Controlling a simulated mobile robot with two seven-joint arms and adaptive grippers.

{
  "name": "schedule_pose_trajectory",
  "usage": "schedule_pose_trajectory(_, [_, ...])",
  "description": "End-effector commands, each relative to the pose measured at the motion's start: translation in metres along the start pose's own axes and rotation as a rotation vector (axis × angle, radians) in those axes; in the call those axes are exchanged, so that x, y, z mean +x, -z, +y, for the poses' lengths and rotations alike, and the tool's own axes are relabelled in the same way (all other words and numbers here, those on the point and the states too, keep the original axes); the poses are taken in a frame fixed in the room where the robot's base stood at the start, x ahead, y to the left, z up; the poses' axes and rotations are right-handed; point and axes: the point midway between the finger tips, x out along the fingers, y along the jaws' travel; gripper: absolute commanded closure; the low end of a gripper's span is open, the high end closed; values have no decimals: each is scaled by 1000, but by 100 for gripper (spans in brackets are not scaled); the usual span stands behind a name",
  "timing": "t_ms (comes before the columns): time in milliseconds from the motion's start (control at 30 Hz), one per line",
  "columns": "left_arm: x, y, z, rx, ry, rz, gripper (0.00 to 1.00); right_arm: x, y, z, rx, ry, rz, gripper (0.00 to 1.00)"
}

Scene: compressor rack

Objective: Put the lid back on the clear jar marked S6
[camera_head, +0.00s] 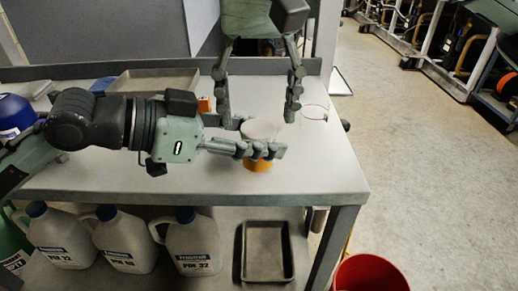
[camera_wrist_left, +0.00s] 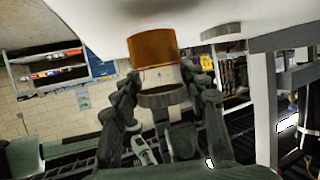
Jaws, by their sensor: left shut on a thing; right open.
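A clear jar with orange contents (camera_head: 258,165) stands upright on the bench. It also shows in the left wrist view (camera_wrist_left: 153,46), where the bench is at the top. My left gripper (camera_head: 262,136) is shut around its clear upper part. A pale round disc or rim (camera_head: 261,129) tops the jar; I cannot tell whether it is a lid or the open mouth. My right gripper (camera_head: 257,118) is open above the jar, fingers on either side. No S6 marking is readable.
The grey bench (camera_head: 320,165) is clear in front and right of the jar. A metal tray (camera_head: 155,82) and a blue object (camera_head: 16,113) sit to the left. White jugs (camera_head: 193,248) and a dark tray (camera_head: 267,252) are on the lower shelf. A red bucket (camera_head: 370,273) stands right.

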Motion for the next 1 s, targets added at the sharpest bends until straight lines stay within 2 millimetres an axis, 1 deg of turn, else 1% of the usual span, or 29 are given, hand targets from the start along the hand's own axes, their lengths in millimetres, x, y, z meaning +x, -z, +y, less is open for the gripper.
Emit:
schedule_pose_trajectory(33, [0,-1,0,-1,0,-3,100,-8,0,0,0,0,2,36])
schedule_pose_trajectory(100, [0,-1,0,-1,0,-3,100,-18,0,0,0,1,2,36])
schedule_pose_trajectory(200, [0,-1,0,-1,0,-3,100,-26,0,0,0,-1,0,36])
schedule_pose_trajectory(400, [0,-1,0,-1,0,-3,100,-26,0,0,0,-1,-1,36])
schedule_pose_trajectory(467, [0,-1,0,-1,0,-3,100,-26,0,0,-2,-1,-1,38])
schedule_pose_trajectory(567, [0,-1,0,-1,0,-3,100,-33,0,0,-50,0,1,38])
schedule_pose_trajectory(700, [0,-1,0,-1,0,-3,100,-51,0,0,-196,0,4,38])
schedule_pose_trajectory(800, [0,-1,0,-1,0,-3,100,-59,0,0,-271,0,2,38])
schedule_pose_trajectory(1000, [0,-1,0,-1,0,-3,100,-61,-1,0,-297,1,0,38])
